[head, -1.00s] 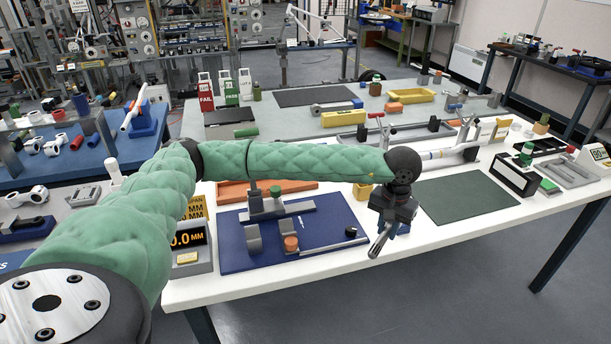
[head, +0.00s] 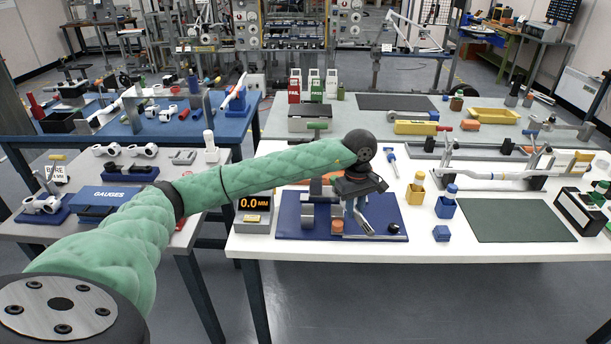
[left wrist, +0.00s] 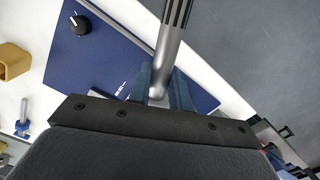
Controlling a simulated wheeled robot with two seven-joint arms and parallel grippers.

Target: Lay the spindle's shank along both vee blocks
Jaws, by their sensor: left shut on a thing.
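My left gripper (head: 355,210) is shut on the spindle (head: 364,224), a silvery rod that points down and right over the blue base plate (head: 290,222). In the left wrist view the spindle (left wrist: 168,55) sits between the fingers (left wrist: 158,85), with a dark ribbed part at its far end. A grey block (head: 308,216), apparently one vee block, stands on the plate left of the gripper. The second vee block is not clear; the gripper covers that part. An orange-topped piece (head: 336,226) and a black knob (head: 394,228) are also on the plate. My right gripper is not in view.
A readout showing 0.0 MM (head: 254,204) stands at the plate's left. The green mat (head: 508,221) is bare. The white table's front edge is close.

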